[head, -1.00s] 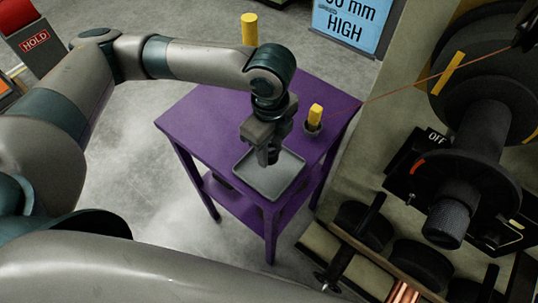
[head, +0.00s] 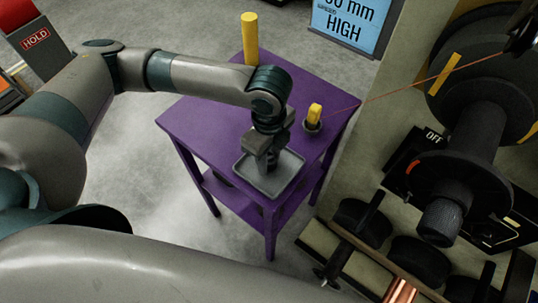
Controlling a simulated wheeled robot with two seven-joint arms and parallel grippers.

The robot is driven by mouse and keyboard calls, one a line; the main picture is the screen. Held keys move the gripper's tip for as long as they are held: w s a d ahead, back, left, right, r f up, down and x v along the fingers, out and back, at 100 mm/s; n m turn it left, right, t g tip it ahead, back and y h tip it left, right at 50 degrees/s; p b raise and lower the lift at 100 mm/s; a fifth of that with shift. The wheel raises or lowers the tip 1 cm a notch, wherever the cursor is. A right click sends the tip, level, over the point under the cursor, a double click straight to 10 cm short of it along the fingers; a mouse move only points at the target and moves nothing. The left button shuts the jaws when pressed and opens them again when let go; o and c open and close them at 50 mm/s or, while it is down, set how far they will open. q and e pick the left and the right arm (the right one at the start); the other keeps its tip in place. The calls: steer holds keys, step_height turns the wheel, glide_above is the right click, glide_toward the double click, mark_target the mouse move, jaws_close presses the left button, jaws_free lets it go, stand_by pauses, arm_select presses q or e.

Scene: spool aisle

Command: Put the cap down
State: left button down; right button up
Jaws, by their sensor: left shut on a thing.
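My left gripper (head: 266,168) points down over the grey tray (head: 285,186) on the purple table (head: 190,117). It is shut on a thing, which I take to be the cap. The cap is dark and mostly hidden by the fingers and wrist, so I cannot make out its shape. The fingertips are low, within the tray's outline near its back left part. I cannot tell whether the cap touches the tray floor. My right gripper is not in view.
A yellow piece in a small dark holder (head: 312,127) stands behind the tray, near a thin orange line. A yellow post (head: 250,38) rises behind my arm. The spool machine with its dark spindle (head: 468,165) is at the right. The tray's front part looks empty.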

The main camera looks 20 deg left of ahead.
mark_target(269, 157)
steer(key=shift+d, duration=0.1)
arm_select(q)
steer(key=c, duration=1.3)
jaws_free()
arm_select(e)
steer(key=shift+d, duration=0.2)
arm_select(q)
steer(key=shift+o, duration=0.2)
step_height(269, 157, up, 12)
steer(key=b, duration=0.2)
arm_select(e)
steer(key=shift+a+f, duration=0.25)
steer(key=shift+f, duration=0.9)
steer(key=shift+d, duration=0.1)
